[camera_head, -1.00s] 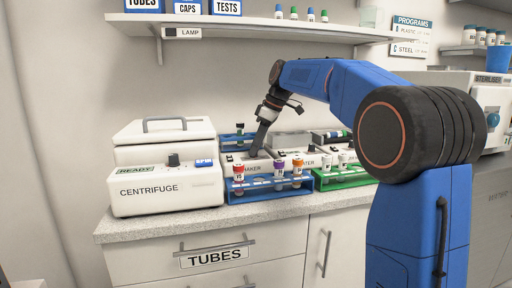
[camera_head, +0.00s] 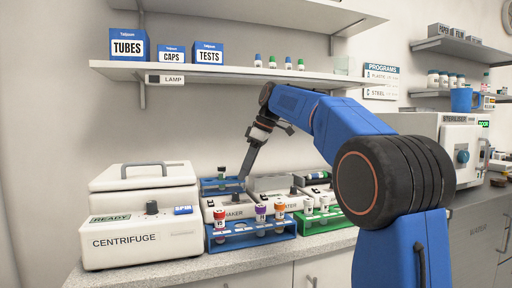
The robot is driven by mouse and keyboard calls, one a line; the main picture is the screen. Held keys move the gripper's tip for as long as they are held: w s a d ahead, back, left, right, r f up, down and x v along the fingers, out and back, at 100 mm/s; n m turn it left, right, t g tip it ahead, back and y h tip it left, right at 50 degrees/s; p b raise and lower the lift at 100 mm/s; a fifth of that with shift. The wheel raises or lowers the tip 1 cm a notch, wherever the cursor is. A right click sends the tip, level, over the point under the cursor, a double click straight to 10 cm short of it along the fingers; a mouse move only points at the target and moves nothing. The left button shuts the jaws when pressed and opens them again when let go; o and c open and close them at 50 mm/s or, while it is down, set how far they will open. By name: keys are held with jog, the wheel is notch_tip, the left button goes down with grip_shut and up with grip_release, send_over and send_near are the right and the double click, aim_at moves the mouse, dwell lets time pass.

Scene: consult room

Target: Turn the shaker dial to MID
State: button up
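The shaker (camera_head: 236,211) is a white box with a dark label ending in "AKER", standing on the counter right of the centrifuge. A blue tray on its top holds a dark-capped tube. Its dial is hard to make out; its setting cannot be read. My gripper (camera_head: 243,177) points down at the shaker's right part, above its front face. The fingers are small and dark, and whether they touch anything cannot be told. Whether they are open or shut is also unclear.
A blue rack (camera_head: 252,241) with capped tubes stands in front of the shaker. A green rack (camera_head: 325,222) and another white device (camera_head: 282,200) are to the right. The centrifuge (camera_head: 140,220) is at the left. A shelf (camera_head: 230,77) with boxes hangs above.

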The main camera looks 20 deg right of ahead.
jog(key=v, duration=0.9)
jog(key=shift+r, duration=0.15)
